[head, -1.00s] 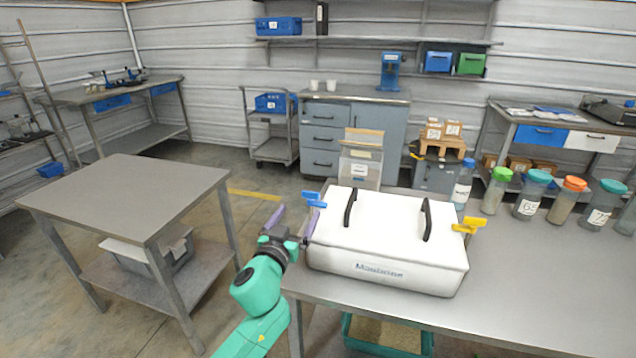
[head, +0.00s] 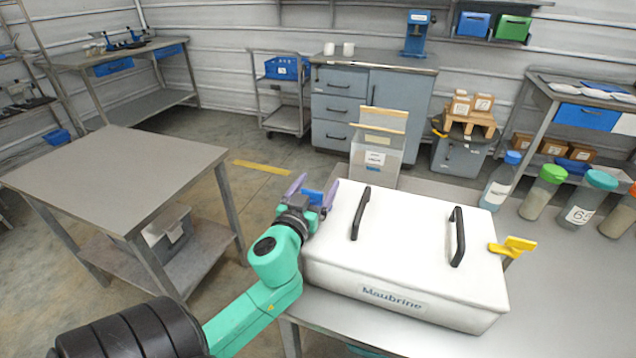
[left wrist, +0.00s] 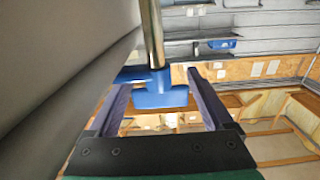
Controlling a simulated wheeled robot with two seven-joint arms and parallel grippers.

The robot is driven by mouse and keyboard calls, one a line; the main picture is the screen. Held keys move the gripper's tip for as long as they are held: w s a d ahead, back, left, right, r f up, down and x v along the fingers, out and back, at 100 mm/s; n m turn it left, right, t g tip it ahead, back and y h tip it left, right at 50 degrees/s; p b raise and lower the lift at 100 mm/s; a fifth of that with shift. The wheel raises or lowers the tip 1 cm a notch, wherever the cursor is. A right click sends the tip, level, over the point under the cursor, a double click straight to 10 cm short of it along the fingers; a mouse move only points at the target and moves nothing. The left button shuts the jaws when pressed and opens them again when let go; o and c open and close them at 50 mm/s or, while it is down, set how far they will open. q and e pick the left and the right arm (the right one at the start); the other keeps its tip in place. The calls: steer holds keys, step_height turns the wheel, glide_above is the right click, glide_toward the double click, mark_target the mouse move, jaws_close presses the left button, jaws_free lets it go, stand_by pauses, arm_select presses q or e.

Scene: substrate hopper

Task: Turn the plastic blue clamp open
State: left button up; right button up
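The blue clamp (head: 313,197) is at the left side of the white box lid (head: 400,232). Its wide blue head shows larger in the left wrist view (left wrist: 160,93), beside a metal rod. My left gripper (head: 317,182) is at the clamp, with its two purple fingers apart, one on each side of the blue piece. In the left wrist view the fingers stand open around the clamp's head; whether either touches it I cannot tell. The fingers partly hide the clamp in the head view. My right gripper is in neither view.
A yellow clamp (head: 514,246) is on the lid's right side. Two black handles (head: 361,213) stand on the lid. A clear container (head: 376,158) stands behind the box, and several bottles (head: 538,193) stand to the right. A bare side table (head: 115,175) is to the left.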

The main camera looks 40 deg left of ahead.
arm_select(q)
steer(key=c, duration=1)
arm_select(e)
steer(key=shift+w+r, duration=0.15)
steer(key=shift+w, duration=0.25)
